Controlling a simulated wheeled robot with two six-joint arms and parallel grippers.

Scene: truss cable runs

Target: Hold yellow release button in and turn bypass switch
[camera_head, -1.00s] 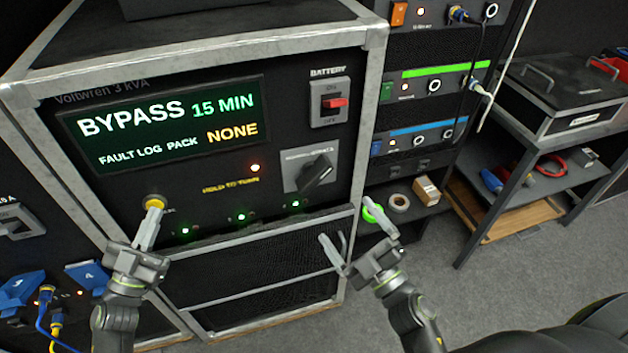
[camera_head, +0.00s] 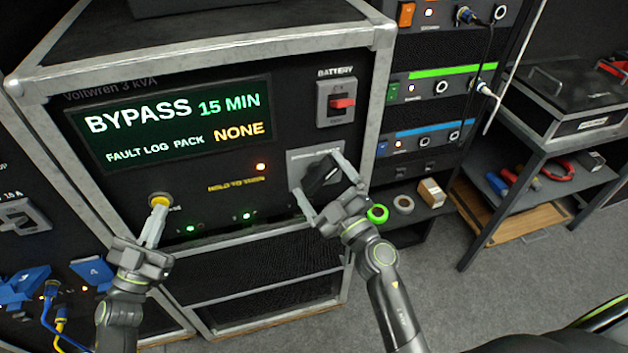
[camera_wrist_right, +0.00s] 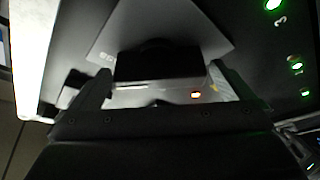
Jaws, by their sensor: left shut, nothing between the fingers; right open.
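The yellow release button (camera_head: 159,199) is on the lower left of the black panel. My left gripper (camera_head: 157,209) is shut, with its fingertips against the button and partly covering it. The bypass switch (camera_head: 322,174) is a black knob on a grey plate at the panel's lower right. My right gripper (camera_head: 322,178) is open, with one finger on each side of the knob. In the right wrist view the dark knob (camera_wrist_right: 160,65) stands between the open fingers (camera_wrist_right: 165,85); whether they touch it I cannot tell.
The panel display (camera_head: 170,122) reads BYPASS 15 MIN, FAULT LOG, PACK NONE. A red battery switch (camera_head: 342,103) sits above the knob. Tape rolls (camera_head: 403,204) and a small box (camera_head: 431,192) lie on a shelf to the right. Blue connectors (camera_head: 25,287) are at lower left.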

